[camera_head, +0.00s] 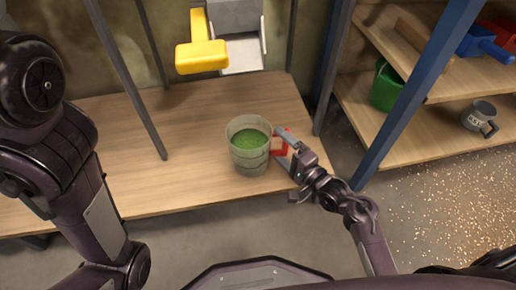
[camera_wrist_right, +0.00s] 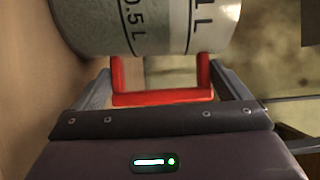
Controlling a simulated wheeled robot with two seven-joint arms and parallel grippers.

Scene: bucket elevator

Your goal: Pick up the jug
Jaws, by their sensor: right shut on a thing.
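The jug (camera_head: 248,152) is a pale see-through measuring jug with a red handle (camera_head: 281,142) on its right side and green contents. It stands upright on the wooden bench in the head view. In the right wrist view the jug (camera_wrist_right: 145,25) shows volume marks, and its red handle lies between the fingers. My right gripper (camera_head: 283,148) reaches in from the right and is shut on the handle; it also shows in the right wrist view (camera_wrist_right: 160,90). My left arm is at the left of the head view, but its gripper is out of sight.
A wooden bench (camera_head: 110,125) carries the jug, with clear room to its left. A yellow lever (camera_head: 203,57) and grey metal chute (camera_head: 241,50) are behind it. Metal posts rise from the bench. A blue post (camera_head: 410,100) and shelves with a green bucket (camera_head: 386,87) stand at right.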

